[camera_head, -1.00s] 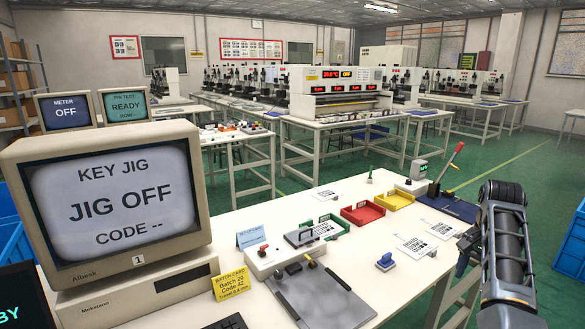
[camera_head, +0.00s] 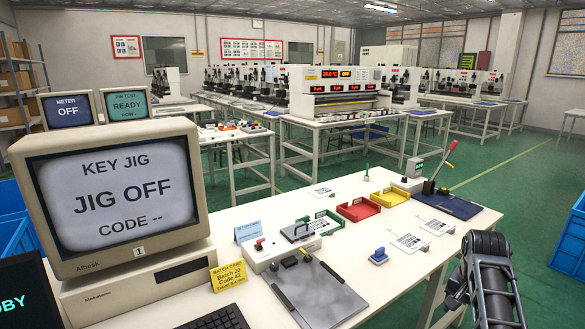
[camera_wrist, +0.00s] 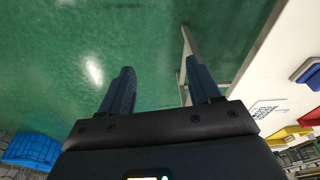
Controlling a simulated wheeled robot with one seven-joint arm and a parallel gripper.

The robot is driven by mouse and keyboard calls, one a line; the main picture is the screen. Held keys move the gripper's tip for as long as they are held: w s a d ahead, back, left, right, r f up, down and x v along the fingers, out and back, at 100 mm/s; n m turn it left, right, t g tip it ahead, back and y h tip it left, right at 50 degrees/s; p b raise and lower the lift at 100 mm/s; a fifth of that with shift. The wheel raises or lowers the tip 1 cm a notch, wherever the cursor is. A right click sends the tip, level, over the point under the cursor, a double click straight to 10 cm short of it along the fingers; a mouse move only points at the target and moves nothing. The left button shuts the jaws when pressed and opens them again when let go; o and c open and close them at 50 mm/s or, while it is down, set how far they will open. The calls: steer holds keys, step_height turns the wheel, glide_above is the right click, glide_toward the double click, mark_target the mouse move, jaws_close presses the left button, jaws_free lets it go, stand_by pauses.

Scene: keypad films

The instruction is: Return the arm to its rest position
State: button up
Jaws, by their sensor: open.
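My arm (camera_head: 486,285) shows at the lower right of the head view, beside the right edge of the white workbench (camera_head: 215,315). My gripper (camera_wrist: 160,88) shows in the wrist view with its two dark fingers apart and nothing between them. It hangs over the green floor (camera_wrist: 100,40), clear of the bench. In the head view the gripper's fingers cannot be made out clearly.
On the bench are a monitor (camera_head: 115,195) reading JIG OFF, a jig with a grey plate (camera_head: 318,290), a blue-handled stamp (camera_head: 379,255), red (camera_head: 359,210) and yellow (camera_head: 390,198) trays, and a red-handled lever (camera_head: 440,168). A blue crate (camera_head: 570,235) stands at right.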

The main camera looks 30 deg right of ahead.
steer(key=s+a+f+n+t+h, duration=0.2)
steer(key=s+a+f+n+t, duration=0.15)
steer(key=a+f, duration=0.55)
steer(key=s+a+r+n+t, duration=0.1)
steer(key=s+a+n+t, duration=0.1)
steer(key=s+a+n, duration=0.3)
steer(key=s+a+n+t, duration=0.1)
steer(key=s+a, duration=0.2)
steer(key=a, duration=0.5)
steer(key=s+a+r+n+t+y, duration=0.2)
steer(key=s+a+r+t, duration=0.1)
steer(key=s+a+r, duration=0.4)
steer(key=s+a+r+n+t+y, duration=0.2)
steer(key=s+a+r, duration=0.6)
steer(key=r, duration=0.6)
steer(key=shift+s+a+r+n+t, duration=0.2)
steer(key=shift+a+n+t, duration=0.55)
steer(key=shift+a+t, duration=0.4)
steer(key=shift+d, duration=0.1)
